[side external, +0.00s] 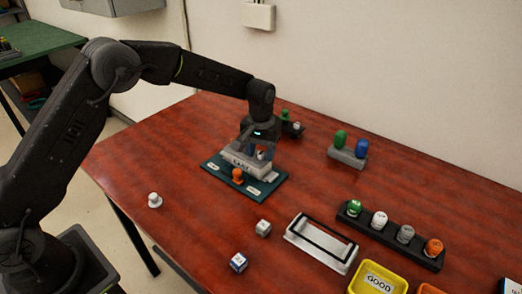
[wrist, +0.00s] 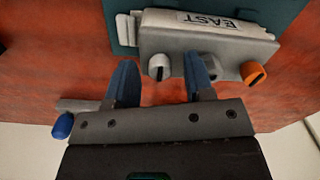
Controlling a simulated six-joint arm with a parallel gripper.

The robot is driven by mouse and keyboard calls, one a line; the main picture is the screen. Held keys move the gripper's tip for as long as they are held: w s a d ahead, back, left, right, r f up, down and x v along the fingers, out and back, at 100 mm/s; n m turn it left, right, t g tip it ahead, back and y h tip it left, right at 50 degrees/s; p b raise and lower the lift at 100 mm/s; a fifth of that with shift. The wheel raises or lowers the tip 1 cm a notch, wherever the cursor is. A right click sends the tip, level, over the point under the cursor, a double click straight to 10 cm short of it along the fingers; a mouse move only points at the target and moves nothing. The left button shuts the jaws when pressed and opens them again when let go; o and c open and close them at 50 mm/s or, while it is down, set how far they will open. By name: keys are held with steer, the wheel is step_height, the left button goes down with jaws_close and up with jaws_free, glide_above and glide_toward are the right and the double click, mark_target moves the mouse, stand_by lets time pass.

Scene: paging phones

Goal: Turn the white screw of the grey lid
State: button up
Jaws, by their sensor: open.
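The grey lid (side external: 238,168) is a light box labelled EAST on a teal board (side external: 215,166); it also shows in the wrist view (wrist: 160,38). The white screw (wrist: 158,67) sticks out from the lid's near side in the wrist view, with a dark slot in its face. My gripper (wrist: 159,65) is open, its two blue fingers on either side of the white screw with gaps visible. In the side view my gripper (side external: 258,153) is low over the lid and hides part of it. An orange screw (wrist: 253,73) is at the lid's right, beyond the right finger.
A black rack (side external: 390,236) of coloured caps, a grey handled tray (side external: 321,243) and a yellow GOOD bin (side external: 378,279) stand at right. A grey block (side external: 347,157) with green and blue pegs is behind. Small cubes (side external: 239,262) and a white knob (side external: 155,200) lie in front.

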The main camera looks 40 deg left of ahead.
mark_target(260, 152)
steer(key=shift+r, duration=0.1)
step_height(260, 152, up, 14)
stand_by(0.5)
steer(key=s+a+r+m+t, duration=0.1)
steer(key=s+a+r+t, duration=0.1)
steer(key=s+r, duration=0.45)
steer(key=s+a+r+m+t, duration=0.1)
steer(key=s+r, duration=0.2)
steer(key=s, duration=0.7)
steer(key=s+a+f+t, duration=0.1)
steer(key=s+f, duration=0.1)
steer(key=s, duration=0.6)
steer(key=s+a+f+m+t, duration=0.1)
steer(key=s+f, duration=0.2)
steer(key=s, duration=0.5)
steer(key=shift+f+t, duration=0.2)
steer(key=shift+t, duration=0.1)
